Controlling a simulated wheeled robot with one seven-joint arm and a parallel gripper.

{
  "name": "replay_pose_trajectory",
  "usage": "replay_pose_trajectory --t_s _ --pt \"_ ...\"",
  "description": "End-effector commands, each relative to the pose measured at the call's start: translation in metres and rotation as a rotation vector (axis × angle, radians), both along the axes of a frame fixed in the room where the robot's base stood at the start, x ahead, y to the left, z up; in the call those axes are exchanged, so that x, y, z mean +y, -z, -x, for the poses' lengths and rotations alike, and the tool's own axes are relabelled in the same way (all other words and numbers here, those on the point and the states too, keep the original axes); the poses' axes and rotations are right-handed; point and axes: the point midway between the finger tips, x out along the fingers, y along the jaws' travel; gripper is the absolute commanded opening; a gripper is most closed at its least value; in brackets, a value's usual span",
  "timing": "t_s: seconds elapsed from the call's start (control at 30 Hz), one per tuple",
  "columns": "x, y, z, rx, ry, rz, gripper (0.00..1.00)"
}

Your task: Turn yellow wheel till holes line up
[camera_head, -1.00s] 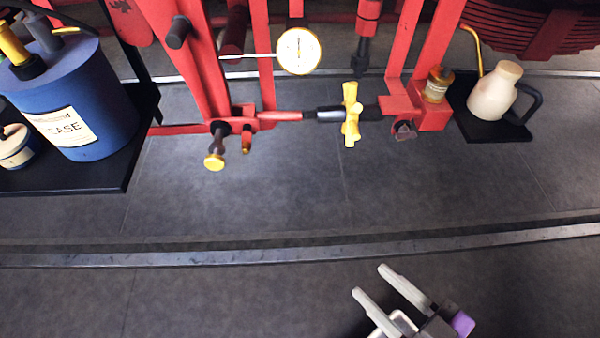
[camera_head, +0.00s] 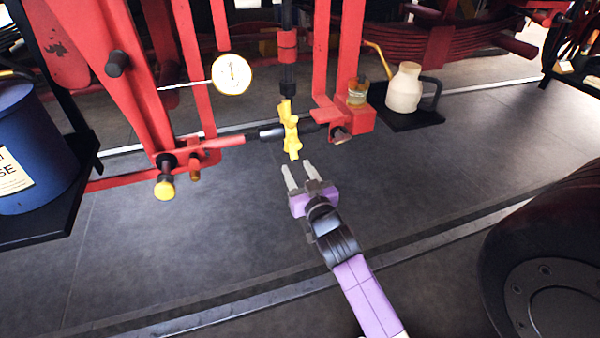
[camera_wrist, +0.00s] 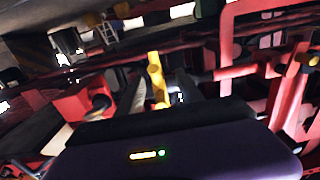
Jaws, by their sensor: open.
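The yellow wheel (camera_head: 290,130) sits on the horizontal rod between the red uprights, seen nearly edge-on in the head view. In the wrist view the yellow wheel (camera_wrist: 157,80) shows between my fingers, farther out. My gripper (camera_head: 300,172) is open and empty, its fingertips just below and in front of the wheel, apart from it as far as I can tell. In the wrist view my gripper (camera_wrist: 160,95) has its two fingers spread. I cannot make out the holes.
A round white gauge (camera_head: 232,74) stands left above the wheel. A yellow-ended knob (camera_head: 164,187) hangs at the left. A cream oil can (camera_head: 404,88) and an amber jar (camera_head: 357,92) are right. A blue drum (camera_head: 38,150) is far left. A dark round part (camera_head: 545,270) is lower right.

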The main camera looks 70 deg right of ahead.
Motion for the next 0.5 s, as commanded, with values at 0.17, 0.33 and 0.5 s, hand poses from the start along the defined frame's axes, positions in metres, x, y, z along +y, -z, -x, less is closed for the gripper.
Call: replay_pose_trajectory --t_s 0.17,0.33,0.5 --pt "-0.018 -0.003 -0.003 -0.005 0.023 0.003 0.44" --pt "-0.03 -0.005 -0.015 -0.006 0.021 0.004 0.44" --pt "-0.044 -0.005 -0.027 -0.005 0.02 0.003 0.44"
